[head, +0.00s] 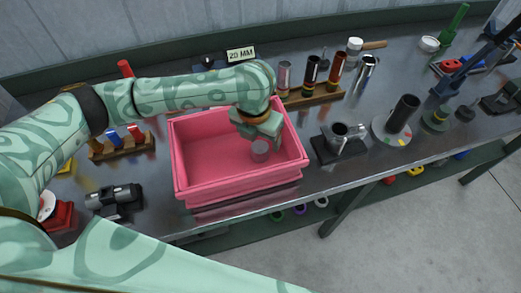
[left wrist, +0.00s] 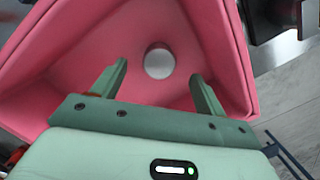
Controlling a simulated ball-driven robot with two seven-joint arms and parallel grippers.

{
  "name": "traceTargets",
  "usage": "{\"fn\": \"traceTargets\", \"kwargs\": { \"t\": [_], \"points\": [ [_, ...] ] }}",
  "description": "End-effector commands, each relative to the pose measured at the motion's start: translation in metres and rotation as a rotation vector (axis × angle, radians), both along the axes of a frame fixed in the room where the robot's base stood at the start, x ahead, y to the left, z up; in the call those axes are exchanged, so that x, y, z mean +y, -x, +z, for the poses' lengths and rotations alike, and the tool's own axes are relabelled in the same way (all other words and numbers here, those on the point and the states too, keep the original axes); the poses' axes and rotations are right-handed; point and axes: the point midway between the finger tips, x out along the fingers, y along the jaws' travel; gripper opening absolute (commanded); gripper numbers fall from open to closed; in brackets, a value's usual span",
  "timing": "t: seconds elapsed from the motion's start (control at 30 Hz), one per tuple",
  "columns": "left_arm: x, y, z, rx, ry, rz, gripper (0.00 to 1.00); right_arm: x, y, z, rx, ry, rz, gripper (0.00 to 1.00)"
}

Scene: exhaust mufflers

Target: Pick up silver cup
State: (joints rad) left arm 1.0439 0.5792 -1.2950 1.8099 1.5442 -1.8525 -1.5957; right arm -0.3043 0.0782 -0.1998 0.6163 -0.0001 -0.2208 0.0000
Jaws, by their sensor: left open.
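A silver cup (head: 260,150) stands inside the pink bin (head: 240,182), towards its right side. In the left wrist view the cup (left wrist: 159,61) shows as a round silver top between and beyond my fingers. My left gripper (head: 257,135) is open and reaches down into the bin, just above the cup. Its two fingers (left wrist: 160,85) are apart with nothing between them. In the head view the gripper hides part of the bin's far inside. My right gripper is not in view.
The bin's pink walls surround the left gripper. A wooden rack with several tubes (head: 311,75) stands behind the bin. A dark fixture with a metal cup (head: 339,140) is to its right. A wooden block rack (head: 122,146) is to its left. The table's front edge lies close below.

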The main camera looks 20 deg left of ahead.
Motion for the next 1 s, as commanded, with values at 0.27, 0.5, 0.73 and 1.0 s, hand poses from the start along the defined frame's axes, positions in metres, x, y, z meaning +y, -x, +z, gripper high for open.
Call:
{"fn": "traceTargets", "kwargs": {
  "t": [0.27, 0.5, 0.73, 1.0],
  "points": [
    [0.0, -0.002, -0.026, 0.003, 0.001, 0.001, 0.73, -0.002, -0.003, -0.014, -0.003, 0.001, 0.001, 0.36],
    [0.0, -0.007, -0.058, 0.0, 0.001, 0.0, 0.73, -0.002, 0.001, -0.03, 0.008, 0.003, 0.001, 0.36],
    [0.0, -0.008, -0.056, -0.003, 0.0, -0.001, 0.62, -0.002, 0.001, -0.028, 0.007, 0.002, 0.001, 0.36],
    [0.0, -0.007, -0.056, -0.002, 0.0, -0.001, 0.28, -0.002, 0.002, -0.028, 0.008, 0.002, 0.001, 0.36]
  ]
}}
